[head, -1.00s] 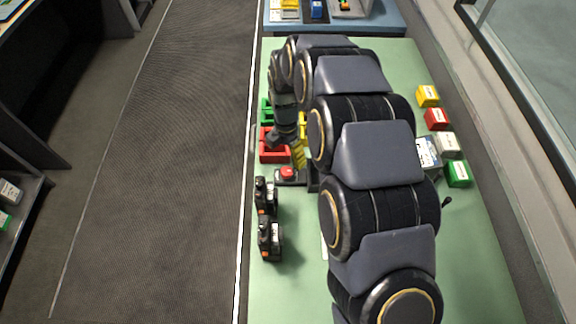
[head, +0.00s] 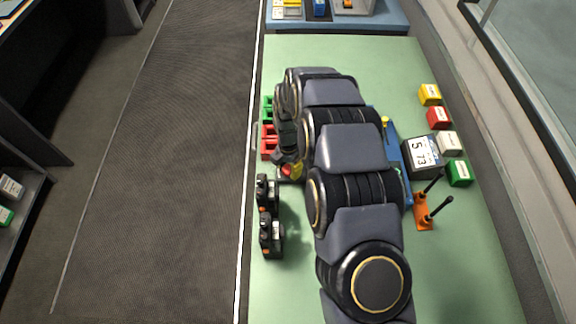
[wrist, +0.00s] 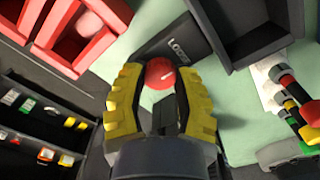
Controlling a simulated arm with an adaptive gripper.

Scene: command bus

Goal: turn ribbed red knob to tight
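The red knob (wrist: 159,73) is seen from above in the wrist view, round, with a pale mark on its top. It sits on a dark plate (wrist: 178,38) lettered "LOOSE" beside it. My gripper (wrist: 159,80) has its two yellow ribbed fingers on either side of the knob, with little or no gap showing. I cannot tell whether they press on it. In the head view the knob (head: 286,171) shows at the left of my gripper (head: 292,169), partly covered by it. The knob's ribs and the rest of its plate are hidden or too small to see.
Red (head: 269,143) and green (head: 267,108) bins stand just beyond the knob. Two black devices (head: 271,235) stand nearer. An orange base with black levers (head: 424,214), a numbered dark case (head: 422,157) and several coloured boxes (head: 439,117) lie to the right.

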